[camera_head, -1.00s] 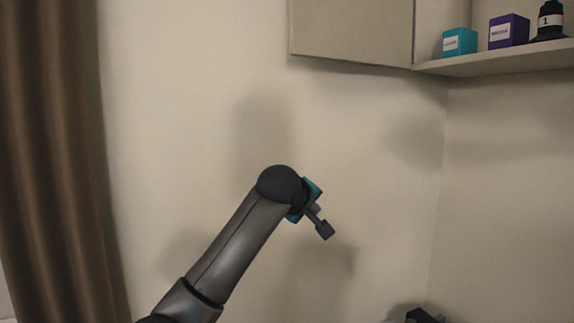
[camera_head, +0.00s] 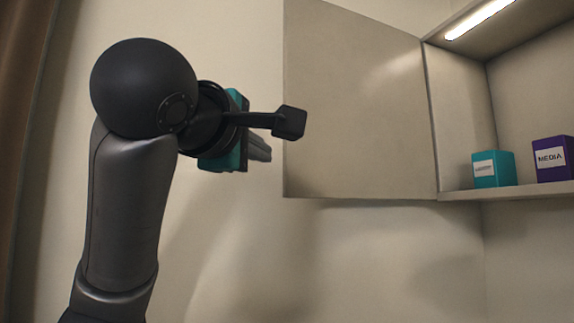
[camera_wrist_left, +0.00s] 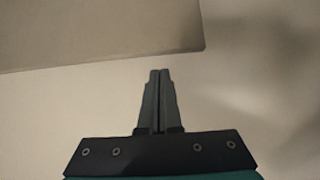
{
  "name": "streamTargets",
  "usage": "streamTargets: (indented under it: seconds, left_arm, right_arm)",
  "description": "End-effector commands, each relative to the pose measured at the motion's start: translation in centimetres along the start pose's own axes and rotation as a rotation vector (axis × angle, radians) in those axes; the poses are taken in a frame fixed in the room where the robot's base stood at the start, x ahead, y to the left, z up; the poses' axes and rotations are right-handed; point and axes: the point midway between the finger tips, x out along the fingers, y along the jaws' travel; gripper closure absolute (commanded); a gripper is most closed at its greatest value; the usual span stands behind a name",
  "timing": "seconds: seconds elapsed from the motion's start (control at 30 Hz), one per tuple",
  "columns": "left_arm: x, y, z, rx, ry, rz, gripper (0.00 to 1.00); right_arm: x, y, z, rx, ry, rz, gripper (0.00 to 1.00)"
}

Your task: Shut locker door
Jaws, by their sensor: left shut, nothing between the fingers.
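The locker door (camera_head: 355,110) is a flat beige panel, swung open to the left of the wall locker (camera_head: 462,120). It also shows at the top left of the left wrist view (camera_wrist_left: 90,30). My left gripper (camera_head: 262,150) is just left of the door's free edge, near its lower half. In the left wrist view its two fingers (camera_wrist_left: 160,75) are together with nothing between them. I cannot tell how far the fingertips are from the door; no contact shows. My right gripper is not in view.
A teal box (camera_head: 493,169) and a purple box (camera_head: 553,159) stand on the locker's shelf (camera_head: 510,191). A lit lamp strip (camera_head: 478,18) is under the locker's top. A brown curtain (camera_head: 22,130) hangs at far left. Bare wall lies below the door.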

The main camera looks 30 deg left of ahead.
Motion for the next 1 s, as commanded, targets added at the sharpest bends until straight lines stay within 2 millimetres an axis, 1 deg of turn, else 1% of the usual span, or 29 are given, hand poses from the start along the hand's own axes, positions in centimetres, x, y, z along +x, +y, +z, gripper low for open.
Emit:
streamTargets:
  seconds: [0.1, 0.2, 0.23, 0.4, 0.6, 0.7, 0.8, 1.0]
  left_arm:
    - [1.1, 0.0, 0.2, 0.000, -0.004, -0.006, 1.00]
    - [2.3, -0.1, 0.1, -0.001, -0.003, -0.009, 1.00]
    - [2.7, -0.1, 0.1, 0.000, -0.003, -0.010, 1.00]
    - [5.8, 0.1, -0.1, 0.003, 0.003, -0.009, 1.00]
    - [8.6, 0.0, 0.0, 0.002, 0.002, -0.006, 1.00]
    - [9.4, 0.0, 0.0, 0.002, 0.002, -0.006, 1.00]
    - [9.8, -0.1, 0.0, 0.001, 0.000, -0.004, 1.00]
    - [9.9, -0.1, 0.0, 0.001, 0.000, -0.003, 1.00]
  right_arm:
    - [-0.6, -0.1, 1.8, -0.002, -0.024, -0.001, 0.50]
    - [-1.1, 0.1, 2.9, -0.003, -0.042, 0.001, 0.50]
    - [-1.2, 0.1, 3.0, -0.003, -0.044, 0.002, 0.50]
    - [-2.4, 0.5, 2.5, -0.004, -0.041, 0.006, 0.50]
    - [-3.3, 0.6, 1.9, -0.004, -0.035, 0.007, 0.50]
    - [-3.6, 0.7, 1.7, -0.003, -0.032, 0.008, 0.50]
    - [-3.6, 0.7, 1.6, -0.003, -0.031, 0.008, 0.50]
    - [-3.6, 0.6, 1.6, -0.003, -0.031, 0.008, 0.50]
